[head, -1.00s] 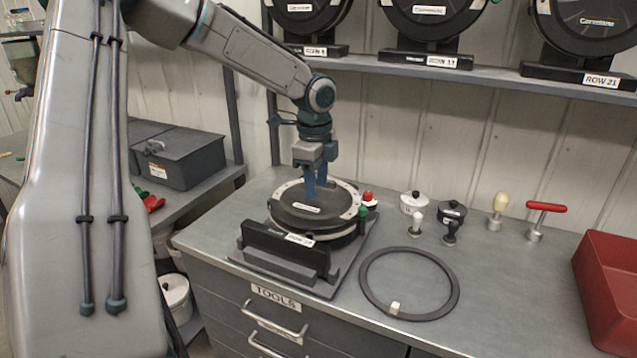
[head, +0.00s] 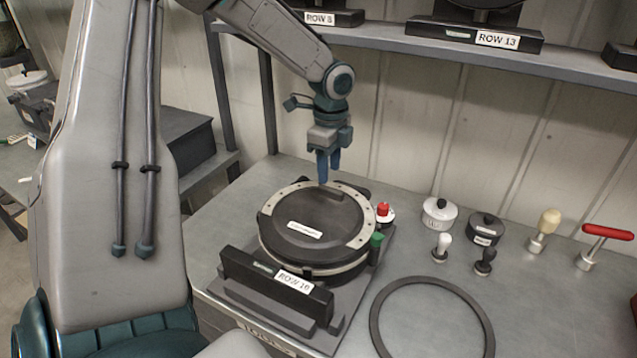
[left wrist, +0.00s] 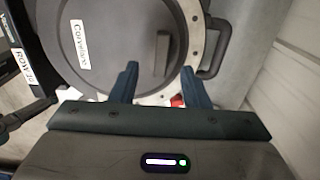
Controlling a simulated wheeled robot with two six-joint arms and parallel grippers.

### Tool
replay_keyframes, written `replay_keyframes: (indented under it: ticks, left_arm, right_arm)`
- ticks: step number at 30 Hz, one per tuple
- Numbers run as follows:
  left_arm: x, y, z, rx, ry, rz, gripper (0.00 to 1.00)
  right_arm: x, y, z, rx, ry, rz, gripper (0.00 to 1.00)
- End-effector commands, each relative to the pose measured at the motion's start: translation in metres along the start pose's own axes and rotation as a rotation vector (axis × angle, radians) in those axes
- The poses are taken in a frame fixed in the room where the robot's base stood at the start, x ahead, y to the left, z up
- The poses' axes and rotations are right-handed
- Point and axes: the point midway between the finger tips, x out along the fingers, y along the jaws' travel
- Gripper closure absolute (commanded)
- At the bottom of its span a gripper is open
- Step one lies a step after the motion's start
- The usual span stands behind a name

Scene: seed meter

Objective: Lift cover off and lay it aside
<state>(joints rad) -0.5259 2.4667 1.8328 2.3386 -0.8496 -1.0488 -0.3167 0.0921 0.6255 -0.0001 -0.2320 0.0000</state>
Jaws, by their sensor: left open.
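The seed meter's round black cover (head: 312,222) lies on the meter, with a white label and a pale ring with holes (head: 362,212) around part of its edge. The meter sits on a dark stand marked ROW 16 (head: 275,287). My left gripper (head: 327,178) points down above the far edge of the cover, apart from it as far as I can tell. Its blue fingers are spread with nothing between them. In the left wrist view the cover (left wrist: 110,45) shows beyond the fingers, with a raised bar (left wrist: 162,53) on it. My right gripper is not in view.
A red-topped knob (head: 383,211) and a green knob (head: 377,239) are close beside the meter. Lidded pots (head: 438,213), small knobbed tools and a red-handled tool (head: 606,232) stand to the right. A black ring (head: 377,320) lies front right. A shelf (head: 390,42) hangs behind.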

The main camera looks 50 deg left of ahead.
Motion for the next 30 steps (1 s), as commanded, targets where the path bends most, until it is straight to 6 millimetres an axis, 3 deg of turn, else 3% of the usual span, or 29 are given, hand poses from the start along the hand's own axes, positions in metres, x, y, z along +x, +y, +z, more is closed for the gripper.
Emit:
replay_keyframes:
  ticks: [9,16,25,30]
  left_arm:
    - [0.027,0.0,-0.003,0.0,-0.002,0.004,0.58]
    - [0.053,-0.001,-0.004,0.001,-0.001,0.001,0.58]
    - [0.057,-0.001,-0.004,0.001,0.0,-0.002,0.58]
    - [0.057,-0.001,-0.004,0.001,0.0,-0.001,0.92]
  right_arm:
    - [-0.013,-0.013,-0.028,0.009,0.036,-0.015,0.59]
    - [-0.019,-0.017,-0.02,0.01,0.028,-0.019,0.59]
    - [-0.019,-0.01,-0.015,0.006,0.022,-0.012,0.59]
    - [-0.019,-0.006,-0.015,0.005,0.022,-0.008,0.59]
